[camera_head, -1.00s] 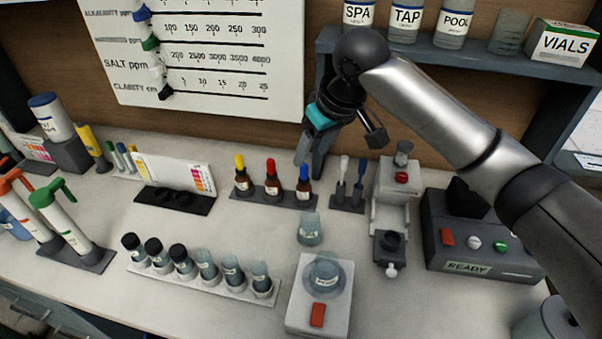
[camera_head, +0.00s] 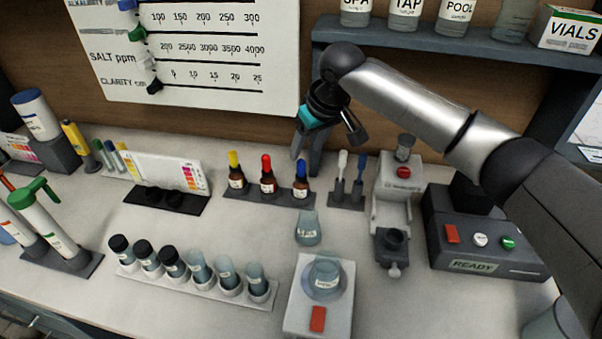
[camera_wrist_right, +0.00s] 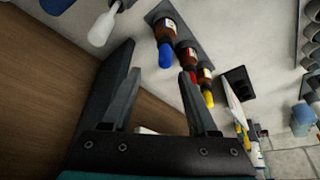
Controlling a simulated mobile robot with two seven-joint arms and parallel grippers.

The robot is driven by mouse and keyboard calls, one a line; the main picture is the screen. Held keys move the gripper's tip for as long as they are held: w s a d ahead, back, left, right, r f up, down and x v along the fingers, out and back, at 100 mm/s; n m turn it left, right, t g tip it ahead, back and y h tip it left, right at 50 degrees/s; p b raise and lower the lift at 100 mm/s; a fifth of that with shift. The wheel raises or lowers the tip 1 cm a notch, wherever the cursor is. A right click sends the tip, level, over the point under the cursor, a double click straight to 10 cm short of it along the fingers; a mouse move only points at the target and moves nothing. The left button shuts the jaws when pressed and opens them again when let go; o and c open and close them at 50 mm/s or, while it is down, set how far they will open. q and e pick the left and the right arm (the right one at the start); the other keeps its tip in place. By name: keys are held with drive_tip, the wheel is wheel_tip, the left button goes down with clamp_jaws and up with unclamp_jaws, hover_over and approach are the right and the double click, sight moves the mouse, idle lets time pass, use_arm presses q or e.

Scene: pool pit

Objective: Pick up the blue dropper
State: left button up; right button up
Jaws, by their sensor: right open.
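The blue dropper (camera_head: 301,178) is a brown bottle with a blue cap. It stands at the right end of a grey rack, beside the red dropper (camera_head: 267,175) and the yellow dropper (camera_head: 235,173). My right gripper (camera_head: 307,160) is open and points down just behind the blue dropper. In the right wrist view the blue cap (camera_wrist_right: 166,56) shows beyond and between the open fingers (camera_wrist_right: 157,85), nearer the right one. I cannot tell that anything is touched. My left gripper is not in view.
Two small stirrers (camera_head: 348,180) stand just right of the blue dropper. A beaker (camera_head: 308,228) is in front of it. The shelf (camera_head: 420,45) and wall board (camera_head: 190,60) are behind. A vial rack (camera_head: 200,284) lies at front left.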

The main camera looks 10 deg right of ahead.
sight(302, 160)
drive_tip(key=x, duration=0.5)
drive_tip(key=shift+s+a+f+b, duration=0.2)
drive_tip(key=shift+s+f+b, duration=0.05)
drive_tip(key=shift+s+b, duration=0.1)
drive_tip(key=c, duration=0.7)
